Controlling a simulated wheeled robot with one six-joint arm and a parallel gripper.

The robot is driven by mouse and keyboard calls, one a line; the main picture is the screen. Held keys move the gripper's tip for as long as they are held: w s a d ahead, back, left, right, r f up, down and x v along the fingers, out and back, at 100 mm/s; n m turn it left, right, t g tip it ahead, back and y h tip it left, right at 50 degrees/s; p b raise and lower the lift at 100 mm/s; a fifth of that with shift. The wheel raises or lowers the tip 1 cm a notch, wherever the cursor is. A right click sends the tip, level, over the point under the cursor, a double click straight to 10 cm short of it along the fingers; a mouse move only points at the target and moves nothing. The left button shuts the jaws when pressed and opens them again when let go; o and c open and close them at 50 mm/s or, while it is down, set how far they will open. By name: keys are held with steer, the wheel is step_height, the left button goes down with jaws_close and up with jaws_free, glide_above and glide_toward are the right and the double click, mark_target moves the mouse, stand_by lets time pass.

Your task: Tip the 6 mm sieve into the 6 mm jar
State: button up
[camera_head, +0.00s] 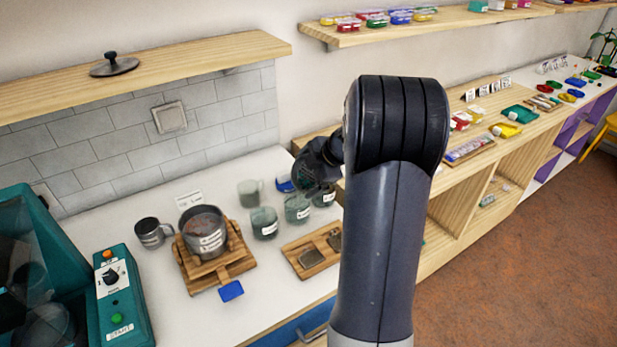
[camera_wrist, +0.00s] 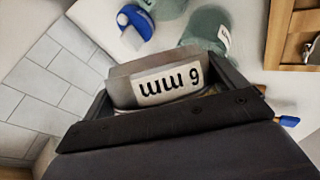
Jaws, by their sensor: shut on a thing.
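My gripper (camera_wrist: 166,88) is shut on the 6 mm sieve (camera_wrist: 135,68), a grey metal piece with an upside-down "6 mm" label in the wrist view. In the head view my gripper (camera_head: 318,168) is over the back of the counter, near the jars; the sieve cannot be made out there. Several greenish glass jars stand below and beside it, including a left jar (camera_head: 264,224), a middle jar (camera_head: 296,209) and a right jar (camera_head: 325,197), partly hidden by my arm. Their labels are too small to read, so I cannot tell the 6 mm jar. A labelled jar (camera_wrist: 209,32) also shows beyond the sieve in the wrist view.
A metal sieve stack (camera_head: 203,228) sits on a wooden stand (camera_head: 228,277), with a metal mug (camera_head: 149,233) to its left. A wooden tray (camera_head: 297,269) lies in front of the jars. A teal control box (camera_head: 121,290) is at left. A shelf (camera_head: 200,54) overhangs the back.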

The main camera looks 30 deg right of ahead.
steer(key=shift+a+h+b, duration=0.2)
steer(key=shift+h+b, duration=0.4)
steer(key=shift+b, duration=1.05)
steer(key=shift+a+r+n, duration=0.1)
steer(key=shift+n, duration=0.2)
steer(key=shift+s+p, duration=0.1)
steer(key=shift+p, duration=0.85)
steer(key=shift+s+a+n+t+h+p, duration=0.15)
steer(key=shift+a+n+t+h+p, duration=0.35)
steer(key=shift+h+p, duration=0.85)
steer(key=shift+a+f+h+p, duration=0.2)
steer(key=shift+a+h+p, duration=0.15)
steer(key=shift+h+p, duration=0.35)
steer(key=shift+s+a+f+n+t+p, duration=0.1)
steer(key=shift+a+n+t+p, duration=0.05)
steer(key=shift+n+t+p, duration=0.15)
steer(key=shift+a+h, duration=0.1)
steer(key=shift+h, duration=0.25)
